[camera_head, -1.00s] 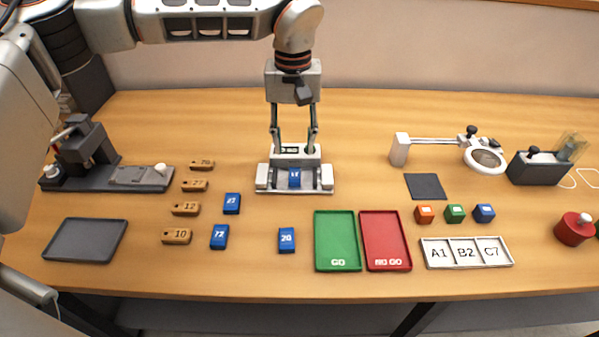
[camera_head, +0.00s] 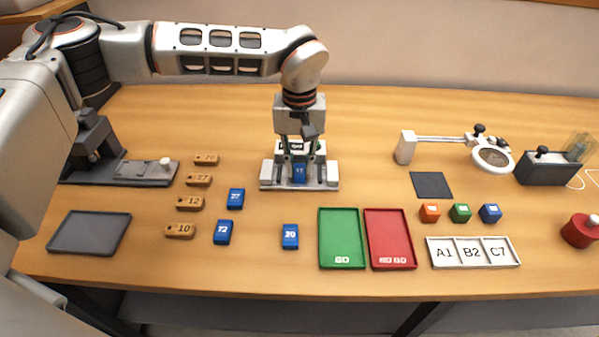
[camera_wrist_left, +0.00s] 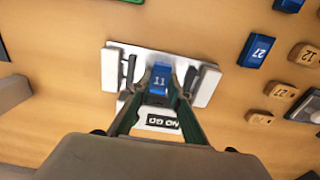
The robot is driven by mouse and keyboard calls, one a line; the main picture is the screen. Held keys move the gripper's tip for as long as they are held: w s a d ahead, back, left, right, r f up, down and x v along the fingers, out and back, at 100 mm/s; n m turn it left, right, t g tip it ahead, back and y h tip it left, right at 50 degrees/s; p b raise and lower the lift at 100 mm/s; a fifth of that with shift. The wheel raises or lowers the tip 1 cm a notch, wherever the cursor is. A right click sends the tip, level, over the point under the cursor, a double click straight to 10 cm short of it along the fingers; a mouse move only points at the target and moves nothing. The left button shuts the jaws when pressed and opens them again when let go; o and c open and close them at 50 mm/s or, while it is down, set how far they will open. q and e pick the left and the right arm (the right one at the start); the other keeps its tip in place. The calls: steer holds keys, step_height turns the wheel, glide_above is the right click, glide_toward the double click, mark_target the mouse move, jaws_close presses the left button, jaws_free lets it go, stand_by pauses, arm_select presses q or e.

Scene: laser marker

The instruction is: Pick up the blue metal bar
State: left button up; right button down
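A blue metal bar (camera_head: 300,173) marked 11 is at the middle of the white go/no-go gauge fixture (camera_head: 270,180). In the left wrist view the bar (camera_wrist_left: 160,80) shows between my fingertips, with the gauge (camera_wrist_left: 110,70) around it. My left gripper (camera_head: 301,163) points down over the gauge. Its fingers converge and appear closed on the bar's two sides. I cannot tell whether the bar is clear of the gauge. Other blue bars, marked 27 (camera_head: 236,198), 72 (camera_head: 223,232) and 20 (camera_head: 290,236), lie on the table. My right gripper is out of view.
A green tray (camera_head: 342,238) and a red tray (camera_head: 388,238) lie in front of the gauge. Brass tags (camera_head: 190,203), a grey tray (camera_head: 90,232) and a dark machine (camera_head: 120,170) are left. Coloured cubes (camera_head: 460,212), a label tray (camera_head: 473,264) and a magnifier (camera_head: 493,157) are right.

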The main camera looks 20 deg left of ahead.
arm_select(q)
jaws_close()
